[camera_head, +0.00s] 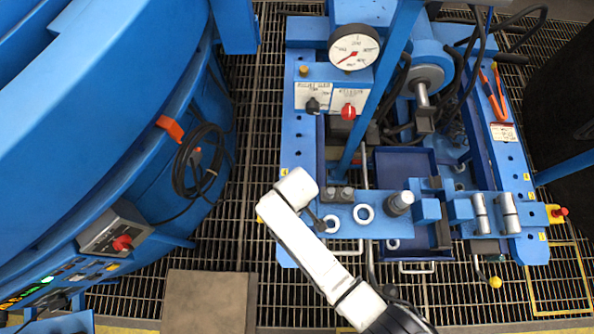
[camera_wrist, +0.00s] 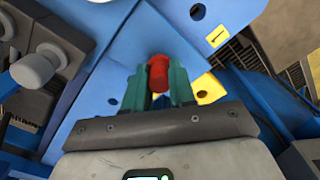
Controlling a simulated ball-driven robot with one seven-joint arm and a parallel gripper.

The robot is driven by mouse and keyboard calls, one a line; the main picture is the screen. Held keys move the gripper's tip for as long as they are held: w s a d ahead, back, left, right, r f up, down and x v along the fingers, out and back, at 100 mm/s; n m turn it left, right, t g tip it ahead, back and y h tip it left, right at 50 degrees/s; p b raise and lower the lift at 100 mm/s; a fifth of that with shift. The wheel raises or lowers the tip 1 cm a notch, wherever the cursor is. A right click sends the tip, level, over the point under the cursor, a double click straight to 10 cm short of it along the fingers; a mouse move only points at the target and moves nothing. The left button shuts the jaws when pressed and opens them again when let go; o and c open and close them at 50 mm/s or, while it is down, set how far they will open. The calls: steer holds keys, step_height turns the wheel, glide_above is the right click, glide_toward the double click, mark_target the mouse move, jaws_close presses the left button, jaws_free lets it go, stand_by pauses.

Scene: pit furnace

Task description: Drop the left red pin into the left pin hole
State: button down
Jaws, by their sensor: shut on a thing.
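The left red pin (camera_wrist: 158,72) shows in the wrist view between the two green fingertips of my gripper (camera_wrist: 161,86). My gripper is shut on it, and only the pin's red top end is visible. Beneath is a blue plate (camera_wrist: 150,30) with a dark round hole (camera_wrist: 198,12) beyond the pin and a smaller hole (camera_wrist: 112,102) to its left. I cannot tell which is the left pin hole. A yellow piece (camera_wrist: 209,88) lies just right of the fingers. In the head view my white arm covers the gripper and the held pin.
Another red pin (camera_head: 561,212) sits by a yellow bracket at the blue frame's right end. A pressure gauge (camera_head: 354,47) and a red knob (camera_head: 348,112) stand at the back. A grey cylinder post (camera_head: 400,203) rises right of my arm. The large blue furnace (camera_head: 90,110) fills the left.

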steer(key=c, duration=0.9)
jaws_free()
steer(key=shift+o, duration=0.2)
step_height(320, 180, up, 11)
steer(key=p, duration=0.1)
steer(key=shift+f, duration=0.1)
steer(key=s+d+r+m, duration=0.3)
steer(key=s+d, duration=0.1)
steer(key=d, duration=0.5)
steer(key=s+d+r+m, duration=0.3)
steer(key=s+d+m, duration=0.1)
steer(key=d, duration=0.5)
steer(key=s+d+r+m+t, duration=0.1)
steer(key=s+d+r+m, duration=0.2)
steer(key=s+d, duration=0.3)
steer(key=d, duration=0.3)
steer(key=shift+m, duration=0.4)
